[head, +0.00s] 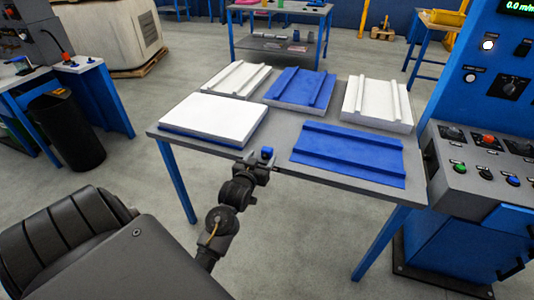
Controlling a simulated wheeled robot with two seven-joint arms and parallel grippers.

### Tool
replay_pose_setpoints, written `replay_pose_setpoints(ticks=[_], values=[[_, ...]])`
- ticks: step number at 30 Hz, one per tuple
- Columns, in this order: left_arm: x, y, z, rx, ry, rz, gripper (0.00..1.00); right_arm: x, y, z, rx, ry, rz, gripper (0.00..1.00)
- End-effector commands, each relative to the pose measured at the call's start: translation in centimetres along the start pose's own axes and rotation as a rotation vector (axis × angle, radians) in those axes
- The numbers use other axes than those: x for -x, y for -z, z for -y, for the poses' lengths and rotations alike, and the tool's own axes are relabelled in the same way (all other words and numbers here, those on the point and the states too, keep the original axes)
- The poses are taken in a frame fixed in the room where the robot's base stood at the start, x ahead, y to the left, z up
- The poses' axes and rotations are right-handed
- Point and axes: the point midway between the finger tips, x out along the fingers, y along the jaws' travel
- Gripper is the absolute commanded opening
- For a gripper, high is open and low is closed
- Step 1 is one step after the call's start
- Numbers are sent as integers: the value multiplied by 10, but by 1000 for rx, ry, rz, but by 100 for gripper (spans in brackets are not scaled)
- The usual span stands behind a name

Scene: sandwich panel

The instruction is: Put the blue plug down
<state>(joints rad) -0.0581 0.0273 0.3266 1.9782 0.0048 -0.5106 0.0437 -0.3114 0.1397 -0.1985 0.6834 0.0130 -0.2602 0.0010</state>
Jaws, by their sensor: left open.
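The small blue plug (267,153) is at the near edge of the grey table (275,133), between the white-topped panel on the left and the blue panel on the right. My left gripper (262,163) is open right at the plug, reaching in over the table's near edge. The fingers are small and dark here, and I cannot tell whether they touch the plug. The plug's underside is hidden, so its contact with the tabletop does not show clearly. My right gripper is not in view.
A white-topped panel (213,117) and a ribbed blue panel (348,152) flank the plug. White, blue and white ribbed panels (237,78) (300,87) (377,102) lie behind. A blue control console (480,150) stands close on the right. A black bin (68,130) stands left.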

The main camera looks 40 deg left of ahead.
Motion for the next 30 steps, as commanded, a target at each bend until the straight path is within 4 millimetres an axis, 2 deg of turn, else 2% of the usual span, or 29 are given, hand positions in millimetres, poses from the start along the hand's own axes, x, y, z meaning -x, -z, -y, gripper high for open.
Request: replay_pose_setpoints(ticks=[8, 18, 26, 27, 30], values=[[-11, 0, 0, -1, 0, 0, 62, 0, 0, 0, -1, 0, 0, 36], [-55, -3, 1, 0, 1, 0, 62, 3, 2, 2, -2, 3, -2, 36], [-59, -3, 1, -1, 1, 1, 62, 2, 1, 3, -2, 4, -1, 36], [-59, -3, 1, -1, 1, 1, 60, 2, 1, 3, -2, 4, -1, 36], [-59, -3, 1, -1, 0, 1, 47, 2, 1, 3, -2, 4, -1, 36]])
